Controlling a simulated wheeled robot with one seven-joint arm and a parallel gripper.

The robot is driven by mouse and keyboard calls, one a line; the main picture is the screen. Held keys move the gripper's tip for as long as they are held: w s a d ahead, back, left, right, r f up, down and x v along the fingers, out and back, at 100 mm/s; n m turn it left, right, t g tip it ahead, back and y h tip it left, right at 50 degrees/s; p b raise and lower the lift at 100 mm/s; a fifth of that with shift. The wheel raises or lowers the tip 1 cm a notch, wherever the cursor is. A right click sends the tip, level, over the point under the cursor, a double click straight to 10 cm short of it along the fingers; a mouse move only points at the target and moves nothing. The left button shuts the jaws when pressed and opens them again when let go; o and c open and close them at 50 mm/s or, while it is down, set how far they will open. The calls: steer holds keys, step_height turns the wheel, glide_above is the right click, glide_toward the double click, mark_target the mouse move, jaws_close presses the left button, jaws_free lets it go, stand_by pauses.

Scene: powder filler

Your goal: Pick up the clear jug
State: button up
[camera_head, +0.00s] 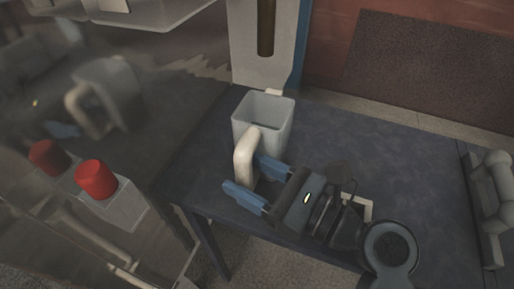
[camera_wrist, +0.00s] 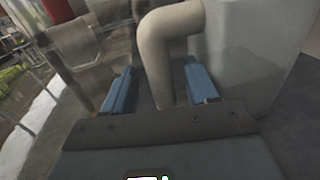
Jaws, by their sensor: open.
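The clear jug (camera_head: 276,133) stands upright on the dark table in the head view, with its open top facing up. Its thick off-white handle (camera_head: 244,160) points toward my gripper. My gripper (camera_head: 249,181) is open, with one blue finger on each side of the handle as seen in the head view. In the wrist view the handle (camera_wrist: 158,62) rises between the two blue fingers (camera_wrist: 160,92), with gaps showing beside it. The translucent jug body (camera_wrist: 245,55) fills the right of that view. The handle's lower part is partly hidden by my gripper.
The dark blue table (camera_head: 350,150) has free room right of the jug. A shiny metal machine wall stands at left, with a red button (camera_head: 96,180) on a box. A white panel (camera_head: 262,60) stands behind the jug. A pale object (camera_head: 492,190) is at far right.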

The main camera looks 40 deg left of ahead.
steer(key=shift+c, duration=0.5)
jaws_close()
steer(key=shift+r, duration=0.1)
